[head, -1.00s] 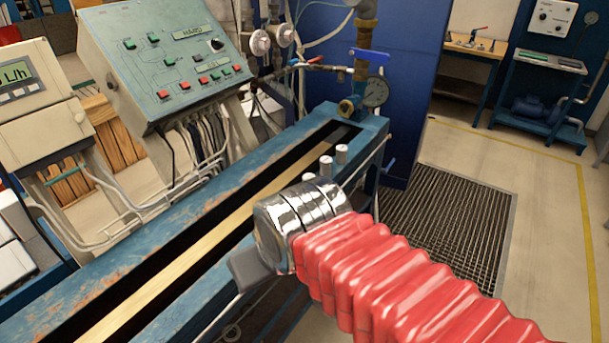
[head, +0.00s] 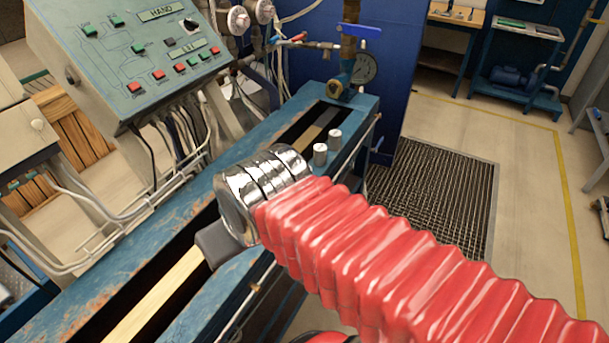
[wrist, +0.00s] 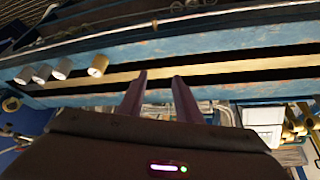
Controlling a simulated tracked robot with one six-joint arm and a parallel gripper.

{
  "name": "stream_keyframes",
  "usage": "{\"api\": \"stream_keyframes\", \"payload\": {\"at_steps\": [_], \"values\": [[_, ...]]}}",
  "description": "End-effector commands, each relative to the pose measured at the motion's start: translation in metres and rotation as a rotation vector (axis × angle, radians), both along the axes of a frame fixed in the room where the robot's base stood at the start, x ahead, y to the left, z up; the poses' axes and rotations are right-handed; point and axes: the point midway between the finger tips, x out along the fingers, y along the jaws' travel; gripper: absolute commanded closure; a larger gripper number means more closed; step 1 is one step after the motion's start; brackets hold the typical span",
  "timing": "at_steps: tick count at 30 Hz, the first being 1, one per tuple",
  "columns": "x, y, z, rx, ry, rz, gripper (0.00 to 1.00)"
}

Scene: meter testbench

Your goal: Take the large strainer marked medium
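Several short cylinders stand in a row on the blue bench's edge. In the head view I see two grey ones, a nearer one (head: 320,153) and a farther one (head: 334,138). In the wrist view the row shows at the left, with a brass-coloured cylinder (wrist: 98,65) at its right end and a grey one (wrist: 62,68) beside it. They may be the strainers; no size marking is readable, so I cannot tell which is medium. My gripper (wrist: 159,77) is open and empty, its two fingers apart over the bench. In the head view my wrist hides most of it.
The blue bench (head: 105,262) has a long slot with a brass-coloured strip. A control panel (head: 120,45) stands at the left. A pressure gauge (head: 365,68) and valve piping are at the bench's far end. A floor grate (head: 440,200) lies to the right.

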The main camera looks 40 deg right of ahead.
Motion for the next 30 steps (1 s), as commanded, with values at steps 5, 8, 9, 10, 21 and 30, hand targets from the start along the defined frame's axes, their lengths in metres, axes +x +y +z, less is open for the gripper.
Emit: {"api": "stream_keyframes", "payload": {"at_steps": [5, 8, 9, 10, 21, 30], "values": [[0.000, -0.001, -0.001, 0.008, 0.005, -0.011, 0.59], [0.001, -0.002, -0.004, 0.035, 0.022, -0.046, 0.52], [0.001, -0.004, -0.007, 0.052, 0.033, -0.070, 0.49], [0.001, -0.003, -0.009, 0.068, 0.043, -0.089, 0.47], [0.010, -0.020, -0.040, 0.393, 0.196, -0.501, 0.46], [0.025, -0.043, -0.055, 0.701, 0.282, -0.869, 0.46]]}}
